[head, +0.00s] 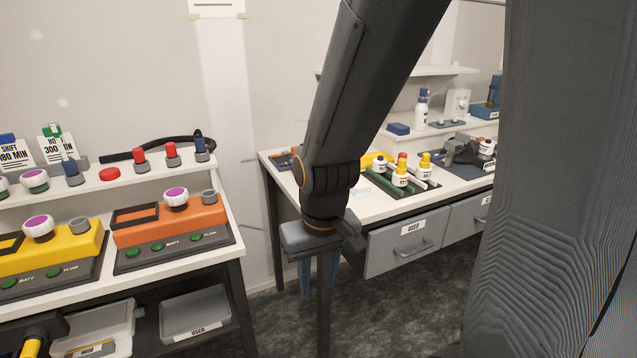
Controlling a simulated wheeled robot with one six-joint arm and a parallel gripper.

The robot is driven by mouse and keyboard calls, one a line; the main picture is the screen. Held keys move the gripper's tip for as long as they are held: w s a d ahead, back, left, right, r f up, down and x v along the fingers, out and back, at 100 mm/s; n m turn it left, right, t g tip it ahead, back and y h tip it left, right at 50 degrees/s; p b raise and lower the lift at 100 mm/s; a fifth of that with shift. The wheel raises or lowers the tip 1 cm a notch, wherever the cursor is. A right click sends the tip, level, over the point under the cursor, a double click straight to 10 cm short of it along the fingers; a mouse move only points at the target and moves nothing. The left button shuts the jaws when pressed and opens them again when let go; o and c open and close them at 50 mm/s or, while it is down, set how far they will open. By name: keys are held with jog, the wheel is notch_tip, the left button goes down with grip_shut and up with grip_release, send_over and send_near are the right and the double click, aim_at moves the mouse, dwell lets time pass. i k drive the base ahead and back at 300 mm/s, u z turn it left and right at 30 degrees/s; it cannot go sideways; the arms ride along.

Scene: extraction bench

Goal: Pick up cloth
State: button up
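I cannot make out a cloth for certain. A small dark blue flat item (398,129) lies at the back of the right bench; I cannot tell whether it is folded cloth or a box. My arm hides part of the right bench.
The left bench (190,262) holds yellow (65,250) and orange (150,228) units, with bins (195,312) below. Floor shows between the benches.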

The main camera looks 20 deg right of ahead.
aim_at(361, 188)
jog(key=u, duration=0.05)
jog(key=i, duration=0.6)
jog(key=z, duration=0.65)
jog(key=i, duration=0.5)
jog(key=z, duration=0.45)
